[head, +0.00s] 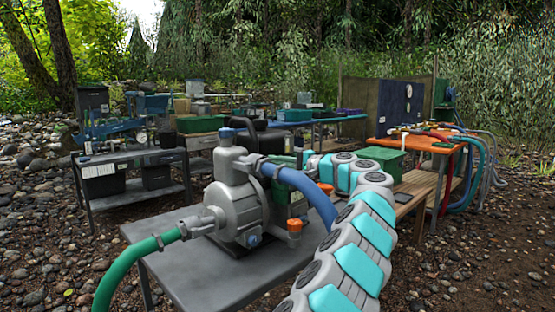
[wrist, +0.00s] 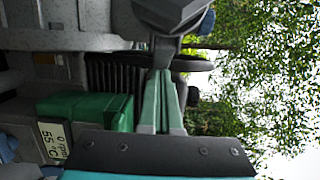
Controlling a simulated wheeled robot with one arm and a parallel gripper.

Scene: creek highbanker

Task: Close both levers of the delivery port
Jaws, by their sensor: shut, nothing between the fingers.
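The grey pump (head: 238,195) stands on a grey metal table. Its delivery port (head: 262,166), high on the pump's side, has a grey coupling with the blue hose (head: 305,190) running from it. The coupling's levers are too small in the head view to tell their positions. In the wrist view, a grey coupling part (wrist: 172,12) is at the top, with a narrow grey lever-like piece (wrist: 166,52) below it. My gripper (wrist: 163,76) is shut and empty, its pale green fingers together, tips right at that piece; I cannot tell whether they touch. Only one such piece shows clearly.
A green engine panel (wrist: 95,108) with a small display is close beside my fingers. A green hose (head: 125,270) leaves the pump's left side. Cluttered benches (head: 130,155) and an orange table (head: 420,142) stand behind.

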